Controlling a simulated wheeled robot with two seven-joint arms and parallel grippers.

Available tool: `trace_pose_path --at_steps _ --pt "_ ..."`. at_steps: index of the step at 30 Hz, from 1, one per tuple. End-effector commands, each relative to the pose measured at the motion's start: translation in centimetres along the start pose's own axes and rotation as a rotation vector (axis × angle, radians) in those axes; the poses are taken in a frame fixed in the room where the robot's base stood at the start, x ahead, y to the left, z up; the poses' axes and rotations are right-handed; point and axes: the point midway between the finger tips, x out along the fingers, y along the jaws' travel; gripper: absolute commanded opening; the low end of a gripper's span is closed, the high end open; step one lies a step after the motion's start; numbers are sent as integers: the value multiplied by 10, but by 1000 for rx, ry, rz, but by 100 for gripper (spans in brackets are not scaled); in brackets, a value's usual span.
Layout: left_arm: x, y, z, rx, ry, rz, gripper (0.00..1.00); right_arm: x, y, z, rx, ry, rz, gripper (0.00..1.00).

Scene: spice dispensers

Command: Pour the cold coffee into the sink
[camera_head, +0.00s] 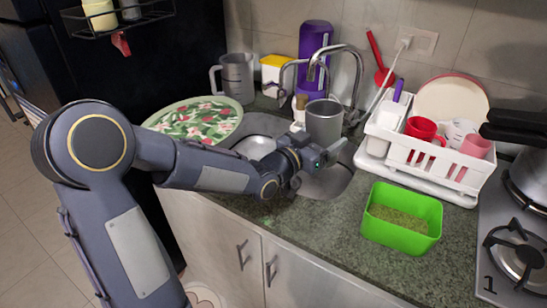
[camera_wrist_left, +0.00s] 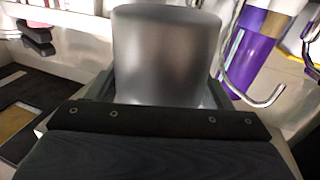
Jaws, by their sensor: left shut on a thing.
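A grey metallic mug (camera_head: 324,123) is upright above the sink (camera_head: 332,186). My left arm reaches in from the left, and its gripper (camera_head: 322,157) is shut on the mug low on its body. In the left wrist view the mug (camera_wrist_left: 166,55) fills the space between the fingers, blurred, with its side facing me. The inside of the mug is too small to make out, so I cannot tell whether coffee is in it. My right gripper is not in view.
A curved faucet (camera_head: 352,75) stands behind the mug. A white dish rack (camera_head: 420,155) with cups is to the right, and a green sponge box (camera_head: 400,215) is in front of it. A patterned tray (camera_head: 160,122) and a grey jug (camera_head: 238,75) are on the left.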

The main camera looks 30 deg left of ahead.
Motion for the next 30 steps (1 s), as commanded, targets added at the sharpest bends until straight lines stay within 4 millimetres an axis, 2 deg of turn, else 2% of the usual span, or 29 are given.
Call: trace_pose_path --at_steps 6,17,30 --pt "-1 -3 3 -104 26 0 34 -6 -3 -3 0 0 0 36" --pt "-2 -8 -11 -278 71 0 34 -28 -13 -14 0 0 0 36" --pt "-5 -19 -3 -492 127 0 34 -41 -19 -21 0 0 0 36"
